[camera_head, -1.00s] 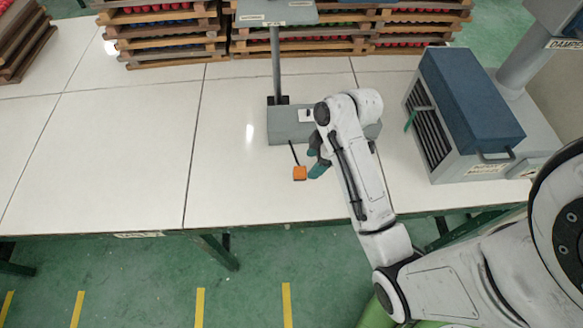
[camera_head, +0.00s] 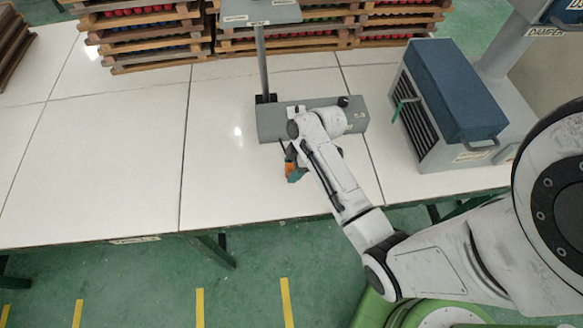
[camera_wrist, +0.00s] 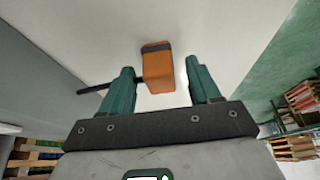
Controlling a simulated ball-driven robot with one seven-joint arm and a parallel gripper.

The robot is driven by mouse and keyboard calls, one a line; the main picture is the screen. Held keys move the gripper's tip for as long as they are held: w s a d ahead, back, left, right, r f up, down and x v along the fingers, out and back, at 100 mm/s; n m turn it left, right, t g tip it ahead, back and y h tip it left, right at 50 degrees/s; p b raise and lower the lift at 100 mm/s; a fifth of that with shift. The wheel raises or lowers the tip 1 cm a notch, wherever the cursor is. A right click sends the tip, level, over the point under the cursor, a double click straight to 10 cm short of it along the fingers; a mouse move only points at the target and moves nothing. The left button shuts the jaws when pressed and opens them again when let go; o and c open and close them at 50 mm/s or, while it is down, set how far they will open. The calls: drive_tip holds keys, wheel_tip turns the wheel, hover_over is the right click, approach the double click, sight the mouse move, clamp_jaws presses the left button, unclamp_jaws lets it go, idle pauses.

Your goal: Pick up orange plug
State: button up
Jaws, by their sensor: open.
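The orange plug (camera_wrist: 158,70) lies on the white table, with its dark cord running off to the left in the wrist view. It sits between and just beyond the tips of my gripper (camera_wrist: 162,82), whose two green fingers are apart. My arm hides part of the gripper there. I cannot tell whether a finger touches the plug.
A grey stand base (camera_head: 268,122) with a post stands just behind the gripper. A blue and grey box-shaped machine (camera_head: 445,100) stands at the right. Stacked wooden trays (camera_head: 155,40) line the back. The table's left part (camera_head: 100,160) is clear.

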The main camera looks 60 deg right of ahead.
drive_tip(key=shift+w+a+f, duration=0.15)
drive_tip(key=shift+f, duration=0.35)
drive_tip(key=c, duration=1)
